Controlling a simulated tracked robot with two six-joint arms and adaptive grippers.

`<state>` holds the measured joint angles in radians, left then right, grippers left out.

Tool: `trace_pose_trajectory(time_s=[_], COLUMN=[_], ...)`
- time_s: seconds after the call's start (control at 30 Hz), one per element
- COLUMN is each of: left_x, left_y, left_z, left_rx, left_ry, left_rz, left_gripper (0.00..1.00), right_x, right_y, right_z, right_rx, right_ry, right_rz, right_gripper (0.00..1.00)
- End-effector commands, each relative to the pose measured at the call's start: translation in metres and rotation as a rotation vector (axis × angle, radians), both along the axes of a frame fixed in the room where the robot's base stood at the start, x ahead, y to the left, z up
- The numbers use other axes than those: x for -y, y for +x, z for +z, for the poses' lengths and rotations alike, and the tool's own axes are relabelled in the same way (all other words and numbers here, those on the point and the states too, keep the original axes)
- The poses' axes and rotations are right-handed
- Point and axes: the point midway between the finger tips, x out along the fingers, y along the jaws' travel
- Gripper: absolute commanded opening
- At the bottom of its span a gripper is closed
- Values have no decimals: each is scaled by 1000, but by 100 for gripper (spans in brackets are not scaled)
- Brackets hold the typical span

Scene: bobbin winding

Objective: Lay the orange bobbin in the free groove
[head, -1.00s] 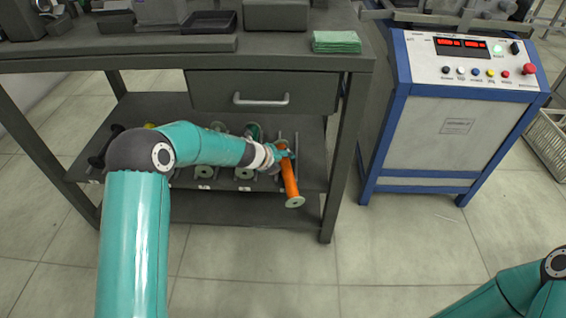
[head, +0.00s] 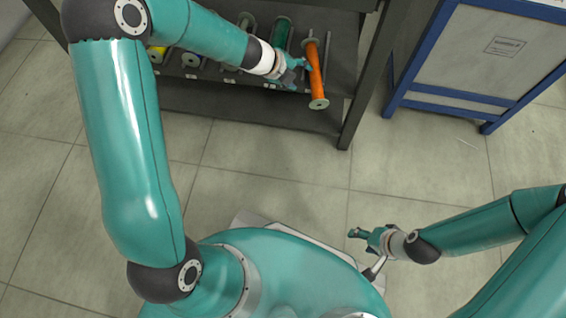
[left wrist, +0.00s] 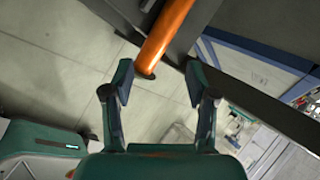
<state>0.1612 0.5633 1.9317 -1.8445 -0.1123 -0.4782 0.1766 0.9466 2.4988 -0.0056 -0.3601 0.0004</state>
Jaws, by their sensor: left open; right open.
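My left gripper (head: 304,72) is open, at the bobbin's left side in the head view. In the left wrist view the orange bobbin (left wrist: 166,34) runs in from the top, its near end between the spread fingertips (left wrist: 158,70), with gaps on both sides. How the bobbin sits in its groove is not clear. My right gripper (head: 358,236) is open and empty over the floor.
A green bobbin (head: 283,32) lies left of the orange one. A table leg (head: 385,75) and a blue-framed cabinet (head: 480,50) stand to the right. The floor in front is clear.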

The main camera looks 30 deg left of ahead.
Motion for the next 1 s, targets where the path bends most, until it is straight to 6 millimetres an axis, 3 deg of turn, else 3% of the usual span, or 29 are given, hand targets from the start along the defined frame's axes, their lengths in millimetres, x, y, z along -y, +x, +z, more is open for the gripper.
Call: trace_pose_trajectory(time_s=[0.1, 0.3, 0.5, 0.6, 0.73, 0.83, 1.0], left_x=[31, 77, 97, 97, 94, 92, 91], left_y=[-38, -115, -197, -233, -267, -281, -285], left_z=[-45, -112, -162, -178, -190, -194, -195], left_rx=[-204, -606, -916, -997, -1033, -1037, -1036], left_ry=[-225, -591, -779, -801, -793, -785, -781], left_rz=[197, 716, 1343, 1625, 1883, 1987, 2024], left_gripper=[57, 57, 57, 57, 57, 57, 57], right_x=[0, 0, 0, 0, 0, 0, 0], right_y=[0, 0, 0, 0, 0, 0, 0], right_z=[0, 0, 0, 0, 0, 0, 0], right_rx=[0, 0, 0, 0, 0, 0, 0], right_ry=[0, 0, 0, 0, 0, 0, 0], right_rz=[0, 0, 0, 0, 0, 0, 0], right_gripper=[61, 61, 61, 61, 61, 61, 61])
